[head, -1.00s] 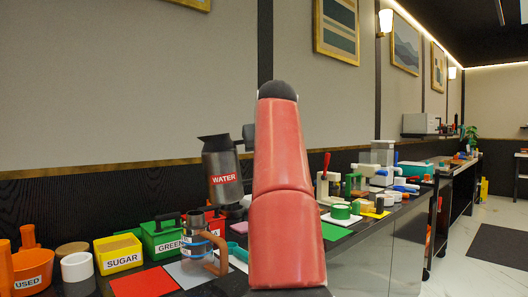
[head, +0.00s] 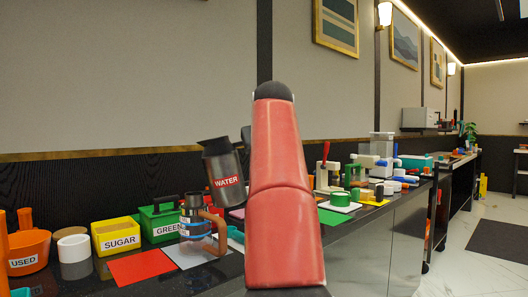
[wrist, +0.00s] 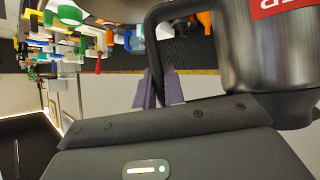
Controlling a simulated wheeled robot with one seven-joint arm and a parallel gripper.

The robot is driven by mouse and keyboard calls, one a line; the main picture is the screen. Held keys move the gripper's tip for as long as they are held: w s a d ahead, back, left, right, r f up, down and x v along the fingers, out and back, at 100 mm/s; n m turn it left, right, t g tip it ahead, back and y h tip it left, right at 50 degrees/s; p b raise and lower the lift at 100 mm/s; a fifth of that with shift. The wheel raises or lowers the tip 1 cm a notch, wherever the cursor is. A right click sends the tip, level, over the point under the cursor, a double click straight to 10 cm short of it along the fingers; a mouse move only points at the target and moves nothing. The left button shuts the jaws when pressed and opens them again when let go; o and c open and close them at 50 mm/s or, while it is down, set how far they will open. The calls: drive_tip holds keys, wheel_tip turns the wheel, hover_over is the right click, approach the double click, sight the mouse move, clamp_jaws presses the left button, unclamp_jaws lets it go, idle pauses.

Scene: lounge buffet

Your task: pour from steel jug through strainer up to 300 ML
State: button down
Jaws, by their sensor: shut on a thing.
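The steel jug (head: 220,160), with a dark rim and a red WATER label, is held in the air and tilted to the left. My gripper (wrist: 157,88) is shut on its dark handle; the jug body (wrist: 265,60) fills the right of the wrist view. In the head view my red arm hides most of the gripper. Below and left of the jug stands a measuring vessel (head: 187,229) with a blue band and a copper-brown handle (head: 219,235). A dark piece sits at its top; I cannot tell whether this is the strainer. No stream of liquid shows.
More items crowd the counter right of my arm.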

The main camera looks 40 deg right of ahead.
drive_tip(key=shift+f+b, duration=1.15)
drive_tip(key=shift+f, duration=0.15)
drive_tip(key=shift+f+n+g+h+b, duration=0.3)
drive_tip(key=shift+f+n+h+b, duration=0.2)
drive_tip(key=shift+n+h+b, duration=0.3)
drive_tip(key=shift+a+r+p, duration=0.1)
drive_tip(key=shift+r+p, duration=0.35)
drive_tip(key=shift+r, duration=0.05)
drive_tip(key=shift+a+r+n+h+p, duration=0.1)
drive_tip(key=shift+r+n+h+p, duration=0.35)
drive_tip(key=shift+r, duration=0.1)
drive_tip(key=shift+w+a, duration=0.1)
drive_tip(key=shift+a, duration=0.05)
drive_tip(key=shift+h, duration=0.25)
drive_tip(key=shift+w+a+f+n+b, duration=0.1)
drive_tip(key=shift+a+n+b, duration=0.05)
drive_tip(key=shift+n+b, duration=0.2)
drive_tip(key=shift+w+a+r+n+g+h+p, duration=0.15)
drive_tip(key=shift+a+r+n+h+p, duration=0.15)
drive_tip(key=shift+r, duration=0.35)
drive_tip(key=shift+w+a+r+n+g+h+p, duration=0.1)
drive_tip(key=shift+a+r+n+g+h+p, duration=0.1)
drive_tip(key=shift+r+n+h+p, duration=0.3)
drive_tip(key=shift+m, duration=0.3)
